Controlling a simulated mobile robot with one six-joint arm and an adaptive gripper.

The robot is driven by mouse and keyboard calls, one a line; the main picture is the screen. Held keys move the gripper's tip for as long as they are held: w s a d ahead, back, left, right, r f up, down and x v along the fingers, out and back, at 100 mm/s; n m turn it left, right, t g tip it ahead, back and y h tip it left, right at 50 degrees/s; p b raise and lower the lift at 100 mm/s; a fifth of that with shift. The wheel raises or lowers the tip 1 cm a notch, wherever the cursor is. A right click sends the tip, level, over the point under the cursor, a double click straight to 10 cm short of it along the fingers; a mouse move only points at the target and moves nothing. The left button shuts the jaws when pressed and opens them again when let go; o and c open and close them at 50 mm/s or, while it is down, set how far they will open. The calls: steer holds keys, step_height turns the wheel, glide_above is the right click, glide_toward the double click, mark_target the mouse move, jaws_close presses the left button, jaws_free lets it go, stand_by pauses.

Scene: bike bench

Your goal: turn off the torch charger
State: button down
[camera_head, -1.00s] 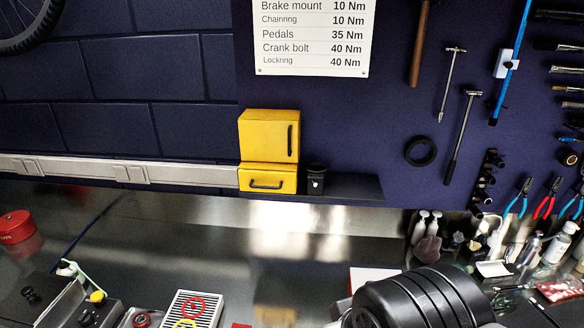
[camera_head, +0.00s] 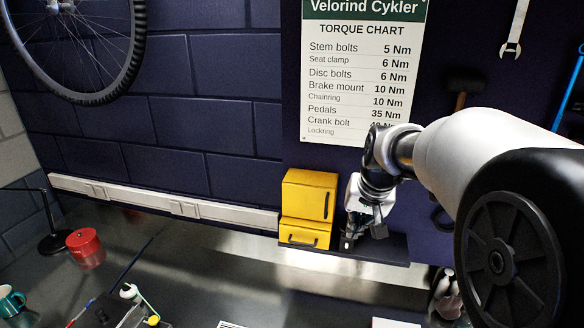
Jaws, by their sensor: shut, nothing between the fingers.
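My gripper (camera_head: 349,240) is shut and empty. It points down at the small dark shelf (camera_head: 395,248), just right of the yellow cabinet. A small black device with a white mark stood at this spot on the shelf in the earlier view. It may be the torch charger. My gripper and wrist now cover most or all of that spot, so I cannot make out the device or its switch. I cannot tell whether my fingertips touch it.
The yellow cabinet (camera_head: 309,196) stands close left of my gripper. A torque chart (camera_head: 358,75) hangs on the wall above. The metal bench (camera_head: 200,262) below is mostly clear in the middle. A red tin (camera_head: 84,243) and a black lamp (camera_head: 55,240) stand at the left.

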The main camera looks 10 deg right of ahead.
steer(key=w+d+m+p, duration=0.1)
steer(key=w+d+p, duration=0.3)
steer(key=w, duration=0.4)
steer(key=shift+w+d+f+m, duration=0.2)
steer(key=shift+w+d+m, duration=0.1)
steer(key=shift+d, duration=0.5)
steer(key=p, duration=0.2)
glide_above(348, 240)
steer(key=d, duration=0.2)
steer(key=f, duration=0.9)
steer(key=shift+a+f, duration=0.15)
steer(key=shift+a, duration=0.1)
steer(key=f, duration=0.1)
steer(key=s+a+f, duration=0.1)
steer(key=f, duration=0.1)
steer(key=shift+s+a+f+p, duration=0.15)
steer(key=shift+f+p, duration=0.15)
steer(key=shift+b, duration=0.4)
